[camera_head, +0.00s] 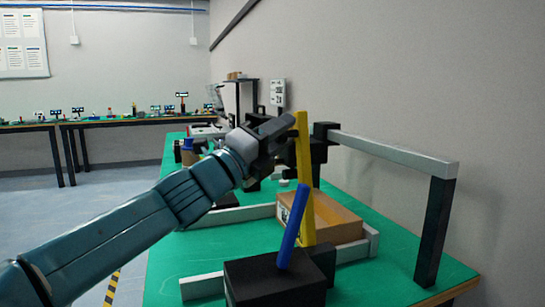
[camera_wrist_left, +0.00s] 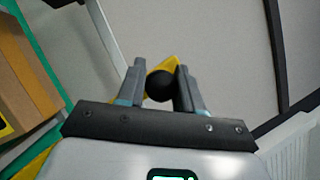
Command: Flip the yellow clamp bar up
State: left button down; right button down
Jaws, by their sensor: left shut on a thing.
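The yellow clamp bar (camera_head: 305,185) stands nearly upright above the green table, its upper end by my left gripper (camera_head: 288,130). In the left wrist view, the gripper (camera_wrist_left: 160,78) has its two fingers around a dark rounded piece, with yellow parts of the clamp bar (camera_wrist_left: 172,63) showing beside it. The gripper is shut on the bar near its top. My right gripper is in neither view.
A cardboard box (camera_head: 338,217) sits behind the yellow bar, between low grey rails (camera_head: 232,216). A grey beam (camera_head: 395,151) on a black post (camera_head: 435,232) spans the right side. The wall is close on the right.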

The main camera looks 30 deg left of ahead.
pick_arm(q)
jog(key=shift+s+d+r+m+b, duration=0.15)
jog(key=shift+s+d+m+b, duration=0.3)
jog(key=shift+d+m, duration=0.2)
jog(key=shift+d+h, duration=0.1)
jog(key=shift+h, duration=0.3)
jog(key=c, duration=1)
grip_release()
jog(key=shift+c, duration=0.2)
jog(key=shift+o, duration=1.2)
jog(key=shift+s+d, duration=0.15)
